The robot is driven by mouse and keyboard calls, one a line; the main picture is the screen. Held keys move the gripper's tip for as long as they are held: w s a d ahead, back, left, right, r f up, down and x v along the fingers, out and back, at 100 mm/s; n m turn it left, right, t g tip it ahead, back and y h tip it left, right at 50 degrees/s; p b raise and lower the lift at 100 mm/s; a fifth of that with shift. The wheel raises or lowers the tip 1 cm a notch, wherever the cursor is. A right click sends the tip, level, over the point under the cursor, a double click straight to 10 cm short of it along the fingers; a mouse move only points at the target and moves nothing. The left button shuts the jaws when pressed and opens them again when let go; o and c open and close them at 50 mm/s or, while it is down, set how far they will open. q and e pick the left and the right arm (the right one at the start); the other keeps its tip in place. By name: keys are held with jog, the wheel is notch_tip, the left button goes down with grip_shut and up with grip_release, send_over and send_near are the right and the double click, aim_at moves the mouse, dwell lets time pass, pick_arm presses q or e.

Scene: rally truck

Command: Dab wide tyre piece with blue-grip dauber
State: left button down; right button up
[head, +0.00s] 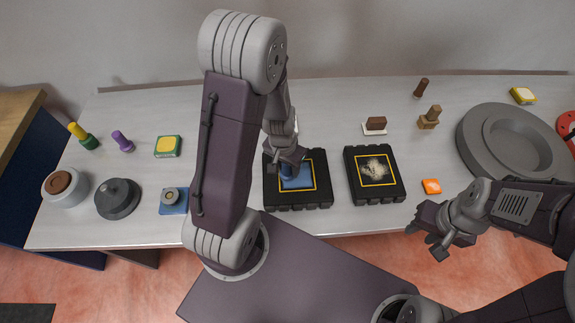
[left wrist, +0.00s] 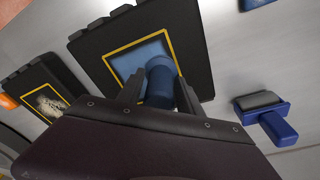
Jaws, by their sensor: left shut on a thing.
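My left gripper (left wrist: 160,90) is shut on the blue-grip dauber (left wrist: 159,84), whose dark blue grip shows between the fingers in the left wrist view. In the head view the left gripper (head: 287,165) is over the left of two black tyre pieces (head: 297,202), which has treaded edges and a yellow square outline. A lighter blue area (head: 297,182) fills much of that outline. I cannot tell whether the dauber's end touches it. The other black tyre piece (head: 378,194) has a pale blotchy patch inside its yellow outline. My right gripper (head: 430,234) is open and empty by the table's front edge.
An orange square (head: 431,186) lies right of the tyre pieces. A large grey wheel (head: 485,145) stands at the right. A brown block (head: 376,123) and wooden stamp (head: 430,118) are behind.

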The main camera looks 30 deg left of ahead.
pick_arm(q)
jog(key=shift+s+d, duration=0.15)
jog(key=shift+s, duration=0.15)
jog(key=shift+w+a, duration=0.5)
jog(key=shift+w, duration=0.3)
jog(key=shift+s+d, duration=0.1)
jog(key=shift+s+d+f, duration=0.15)
jog(key=shift+s+d, duration=0.3)
jog(key=shift+s, duration=0.35)
jog(key=shift+w, duration=0.1)
